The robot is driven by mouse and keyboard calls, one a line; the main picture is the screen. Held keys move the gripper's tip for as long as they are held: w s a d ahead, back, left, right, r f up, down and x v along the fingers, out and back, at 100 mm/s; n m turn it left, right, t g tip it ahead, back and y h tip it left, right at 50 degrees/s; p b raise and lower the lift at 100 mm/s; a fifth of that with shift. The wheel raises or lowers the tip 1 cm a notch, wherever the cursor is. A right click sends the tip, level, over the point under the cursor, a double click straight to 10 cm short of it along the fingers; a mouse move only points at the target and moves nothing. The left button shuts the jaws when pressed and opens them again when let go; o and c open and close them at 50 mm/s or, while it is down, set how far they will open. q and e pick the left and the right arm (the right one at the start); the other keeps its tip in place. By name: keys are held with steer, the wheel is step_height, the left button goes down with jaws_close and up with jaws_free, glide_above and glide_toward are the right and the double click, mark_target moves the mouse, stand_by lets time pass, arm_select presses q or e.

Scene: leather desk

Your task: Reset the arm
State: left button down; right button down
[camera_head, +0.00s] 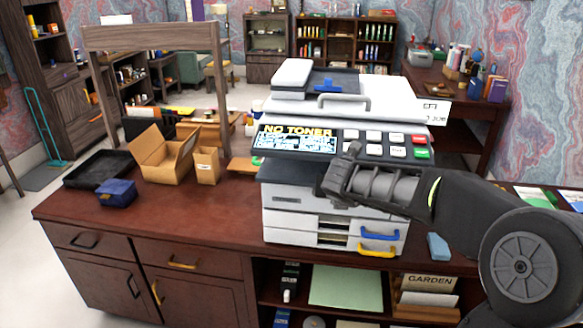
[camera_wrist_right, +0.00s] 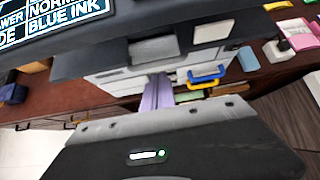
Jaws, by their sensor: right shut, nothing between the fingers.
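My right arm comes in from the right in the head view. Its gripper (camera_head: 334,182) is in front of the printer's (camera_head: 290,199) front face, just below the control panel. In the right wrist view the fingers (camera_wrist_right: 158,92) are shut together with nothing between them, and the printer body (camera_wrist_right: 120,82) is close behind them. I cannot tell whether the gripper touches the printer. My left gripper is not in view.
The printer stands on a dark red desk (camera_head: 60,200); its display (camera_head: 297,138) reads "NO TONER". Left are an open cardboard box (camera_head: 165,165), a blue box (camera_head: 117,193) and a black tray (camera_head: 85,172). A blue block (camera_head: 438,246) lies right of the printer's yellow-handled drawer (camera_head: 375,250).

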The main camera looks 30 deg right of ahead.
steer(key=a+f+n+y, duration=0.2)
steer(key=a+f+n, duration=0.7)
steer(key=n, duration=0.5)
steer(key=a+f+n+y, duration=0.2)
steer(key=a+f+n, duration=0.4)
steer(key=f+n, duration=0.65)
steer(key=s+a+f+n+g+y, duration=0.2)
steer(key=s+a+f+n+y, duration=0.1)
steer(key=s+a+f+n, duration=0.8)
steer(key=s+a+f+n+g+y, duration=0.1)
steer(key=s+a+f+n+g, duration=0.1)
steer(key=s+a+f, duration=0.3)
steer(key=s+a+f+n+g+y, duration=0.1)
steer(key=s+a+f, duration=0.4)
steer(key=s, duration=0.7)
steer(key=shift+s+a+f+n+g+y, duration=0.25)
steer(key=shift+s+a+n+g+y, duration=0.15)
steer(key=shift+g, duration=0.8)
steer(key=shift+w, duration=0.1)
